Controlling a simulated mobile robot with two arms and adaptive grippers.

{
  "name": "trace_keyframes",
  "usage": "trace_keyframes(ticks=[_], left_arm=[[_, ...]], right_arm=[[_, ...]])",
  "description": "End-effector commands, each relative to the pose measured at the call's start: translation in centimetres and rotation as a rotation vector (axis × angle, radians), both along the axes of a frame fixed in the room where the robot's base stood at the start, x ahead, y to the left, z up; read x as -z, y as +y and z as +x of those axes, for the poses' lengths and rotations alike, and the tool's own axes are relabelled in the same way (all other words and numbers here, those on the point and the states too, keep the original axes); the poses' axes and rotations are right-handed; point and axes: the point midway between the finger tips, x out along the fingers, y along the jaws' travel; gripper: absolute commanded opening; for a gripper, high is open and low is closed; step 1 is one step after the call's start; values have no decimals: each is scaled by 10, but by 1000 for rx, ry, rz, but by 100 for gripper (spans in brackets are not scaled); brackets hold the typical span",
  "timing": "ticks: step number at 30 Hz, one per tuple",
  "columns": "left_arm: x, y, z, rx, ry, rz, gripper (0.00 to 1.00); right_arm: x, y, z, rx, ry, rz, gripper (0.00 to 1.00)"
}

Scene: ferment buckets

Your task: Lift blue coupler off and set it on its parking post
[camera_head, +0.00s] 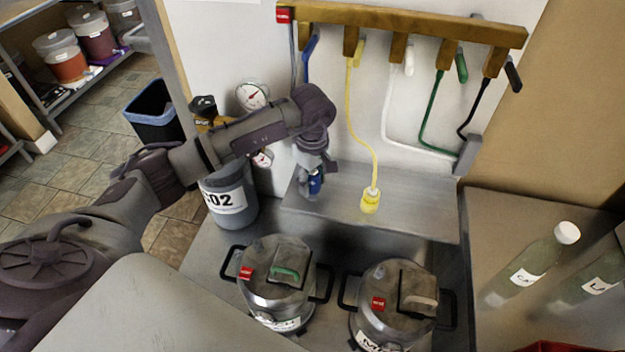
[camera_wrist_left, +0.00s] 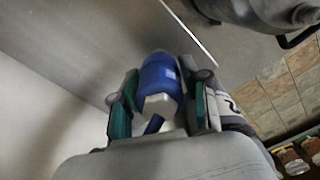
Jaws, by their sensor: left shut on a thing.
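The blue coupler (camera_head: 315,183) is at the left part of the steel ledge below the wall, mostly hidden by my left gripper (camera_head: 316,172). In the left wrist view the blue coupler (camera_wrist_left: 160,75) sits between the two green-padded fingers, and my left gripper (camera_wrist_left: 165,100) is shut on it. I cannot tell whether the coupler touches the ledge or is just above it. Its parking post cannot be made out. My right gripper is not in view.
A yellow coupler (camera_head: 370,201) on a yellow hose stands on the steel ledge (camera_head: 420,205). Two lidded kegs (camera_head: 276,255) (camera_head: 385,277) stand in front. A CO2 cylinder (camera_head: 232,213) is at the left. Bottles (camera_head: 538,258) stand at the right. A wooden rail (camera_head: 400,22) with coloured handles hangs above.

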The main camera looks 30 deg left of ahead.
Motion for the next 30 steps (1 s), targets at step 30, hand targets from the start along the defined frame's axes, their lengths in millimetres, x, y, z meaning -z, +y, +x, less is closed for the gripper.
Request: trace_keyframes(ticks=[30], left_arm=[[3, 0, 0, 0, -1, -1, 4]], right_arm=[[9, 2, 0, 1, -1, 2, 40]])
